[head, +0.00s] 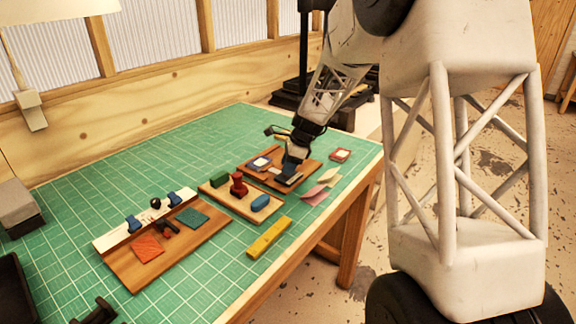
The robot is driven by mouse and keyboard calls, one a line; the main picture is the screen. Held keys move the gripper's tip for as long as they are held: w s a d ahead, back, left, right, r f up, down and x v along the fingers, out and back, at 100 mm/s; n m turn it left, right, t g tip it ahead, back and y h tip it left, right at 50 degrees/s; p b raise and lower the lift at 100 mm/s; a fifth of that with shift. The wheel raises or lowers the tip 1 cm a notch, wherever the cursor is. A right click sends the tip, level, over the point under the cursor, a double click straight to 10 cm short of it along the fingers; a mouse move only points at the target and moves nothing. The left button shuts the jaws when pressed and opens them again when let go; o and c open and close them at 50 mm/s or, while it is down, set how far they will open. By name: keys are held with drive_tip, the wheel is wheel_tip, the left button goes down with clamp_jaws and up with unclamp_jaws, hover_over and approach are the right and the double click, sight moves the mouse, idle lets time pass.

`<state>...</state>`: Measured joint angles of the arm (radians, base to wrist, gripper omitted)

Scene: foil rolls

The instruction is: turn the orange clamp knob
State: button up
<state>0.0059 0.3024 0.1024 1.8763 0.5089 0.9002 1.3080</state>
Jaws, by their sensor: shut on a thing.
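My gripper (292,172) is low over the far wooden board (268,182), at the back right of the green mat. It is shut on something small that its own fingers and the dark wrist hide. I cannot make out an orange clamp knob in this view. A grey-white flat piece (289,179) shows just below the gripper tip, on the board.
A middle board (218,196) bears a red spool-like piece (238,185), a green block and a blue block. The nearest board (196,239) has an orange square (148,248) and blue clips. A yellow bar (269,238) and pink papers (314,194) lie on the mat.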

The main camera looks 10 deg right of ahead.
drive_tip(key=n+g, duration=0.2)
drive_tip(key=n, duration=0.4)
drive_tip(key=shift+w, duration=0.1)
drive_tip(key=n+g, duration=0.1)
drive_tip(key=n, duration=0.1)
drive_tip(key=n+g+h, duration=0.1)
drive_tip(key=n, duration=0.2)
drive_tip(key=shift+a+h, duration=0.1)
drive_tip(key=shift+h, duration=0.2)
drive_tip(key=n+h, duration=0.1)
drive_tip(key=n, duration=0.2)
drive_tip(key=n+g+h, duration=0.1)
drive_tip(key=n, duration=0.2)
drive_tip(key=shift+a+n, duration=0.1)
drive_tip(key=shift+n, duration=0.3)
drive_tip(key=n+h, duration=0.1)
drive_tip(key=n, duration=0.1)
drive_tip(key=n+h, duration=0.1)
drive_tip(key=n, duration=0.2)
drive_tip(key=shift+n+t, duration=0.3)
drive_tip(key=shift+h, duration=0.3)
drive_tip(key=o, duration=0.9)
drive_tip(key=shift+w+r, duration=0.1)
drive_tip(key=shift+r, duration=0.05)
